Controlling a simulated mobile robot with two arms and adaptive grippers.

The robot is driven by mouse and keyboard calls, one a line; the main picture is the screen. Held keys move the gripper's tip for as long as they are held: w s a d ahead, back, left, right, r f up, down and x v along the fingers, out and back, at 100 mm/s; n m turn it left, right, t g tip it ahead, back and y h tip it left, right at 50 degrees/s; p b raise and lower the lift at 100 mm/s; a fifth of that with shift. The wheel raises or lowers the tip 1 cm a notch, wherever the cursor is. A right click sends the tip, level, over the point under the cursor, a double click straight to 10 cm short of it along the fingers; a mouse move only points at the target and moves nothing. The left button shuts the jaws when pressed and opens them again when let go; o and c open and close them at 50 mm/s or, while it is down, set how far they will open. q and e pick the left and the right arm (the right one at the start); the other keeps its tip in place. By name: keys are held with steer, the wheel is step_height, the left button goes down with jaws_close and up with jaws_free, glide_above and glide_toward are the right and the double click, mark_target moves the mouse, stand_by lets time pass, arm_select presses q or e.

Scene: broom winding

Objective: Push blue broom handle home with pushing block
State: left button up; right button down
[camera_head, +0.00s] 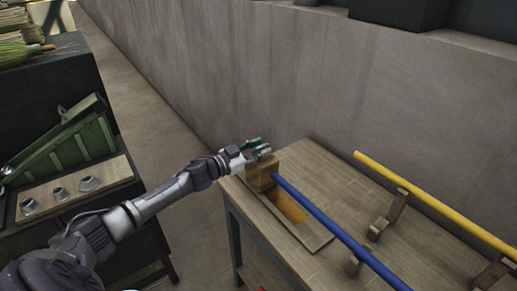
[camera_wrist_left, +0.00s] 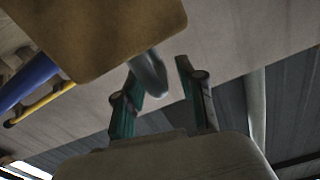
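The blue broom handle (camera_head: 335,232) slants across the wooden table, its far end at the pushing block (camera_head: 262,174). The block is a brown wooden piece at the table's far left; whether the handle touches it is unclear. My left gripper (camera_head: 262,149) is just above and behind the block in the head view. In the left wrist view its teal fingers (camera_wrist_left: 160,82) stand apart. A grey rounded knob (camera_wrist_left: 150,72) below the block (camera_wrist_left: 95,30) lies near the left finger, not clamped. The blue handle (camera_wrist_left: 28,82) shows left of the block. My right gripper is not in view.
A yellow handle (camera_head: 430,201) rests on wooden supports (camera_head: 388,215) at the right. An orange-brown recessed area (camera_head: 288,207) lies beside the blue handle. A grey wall (camera_head: 300,75) runs behind the table. A green rack (camera_head: 70,145) and grey cups (camera_head: 60,193) stand at the left.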

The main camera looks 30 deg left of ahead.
arm_select(q)
steer(key=shift+s, duration=0.1)
steer(key=v, duration=1.2)
